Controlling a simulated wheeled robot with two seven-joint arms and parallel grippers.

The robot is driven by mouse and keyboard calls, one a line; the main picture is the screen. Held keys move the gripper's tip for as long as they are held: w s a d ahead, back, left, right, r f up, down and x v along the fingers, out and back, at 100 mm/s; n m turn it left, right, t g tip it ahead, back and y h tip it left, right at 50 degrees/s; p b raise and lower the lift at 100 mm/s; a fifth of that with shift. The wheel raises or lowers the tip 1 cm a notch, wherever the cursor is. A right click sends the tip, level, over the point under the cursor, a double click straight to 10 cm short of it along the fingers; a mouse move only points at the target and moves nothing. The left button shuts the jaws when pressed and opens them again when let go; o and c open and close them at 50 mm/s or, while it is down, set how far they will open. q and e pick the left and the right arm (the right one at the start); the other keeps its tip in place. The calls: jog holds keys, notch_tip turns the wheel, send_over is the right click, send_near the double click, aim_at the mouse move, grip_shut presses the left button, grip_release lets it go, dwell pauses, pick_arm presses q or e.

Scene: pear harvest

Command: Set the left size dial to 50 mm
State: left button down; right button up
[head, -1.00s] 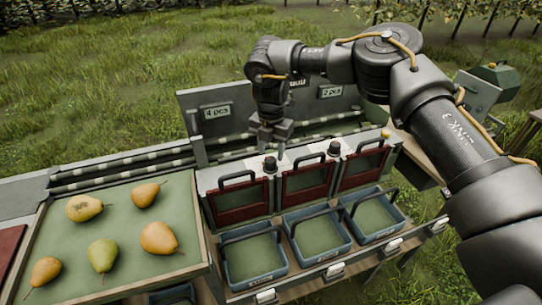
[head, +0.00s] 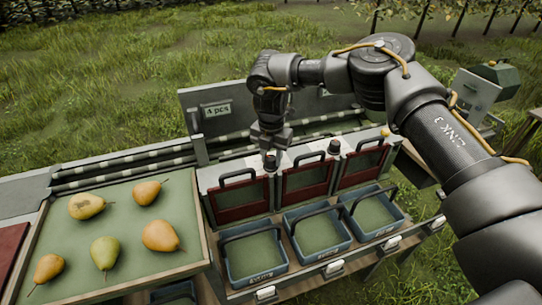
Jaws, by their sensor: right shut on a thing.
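The left size dial (head: 270,162) is a small dark knob on top of the sorter housing, between the left and middle red gates. My right gripper (head: 271,155) points straight down over it and is shut on it. The fingers cover most of the dial, and its scale and pointer cannot be read here. A second dark dial (head: 334,147) stands free to the right, between the middle and right gates. My left gripper is not in view.
A tray (head: 183,262) with several pears lies at the left. Three blue crates (head: 285,275) with dark handles stand below the red gates (head: 240,198). A grey panel reading "4 pcs" (head: 217,110) rises behind the sorter.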

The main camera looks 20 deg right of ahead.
jog(key=shift+r+n+p, duration=0.1)
jog(key=shift+n+p, duration=0.35)
jog(key=shift+n, duration=0.75)
jog(key=n, duration=0.2)
jog(key=shift+a+n, duration=0.1)
jog(key=shift+n, duration=0.2)
jog(key=n, duration=0.3)
jog(key=shift+w+n+p, duration=0.1)
jog(key=shift+n+p, duration=0.2)
jog(key=shift+p, duration=0.1)
jog(key=shift+a+n, duration=0.1)
jog(key=shift+n, duration=1.7)
jog(key=o, duration=0.7)
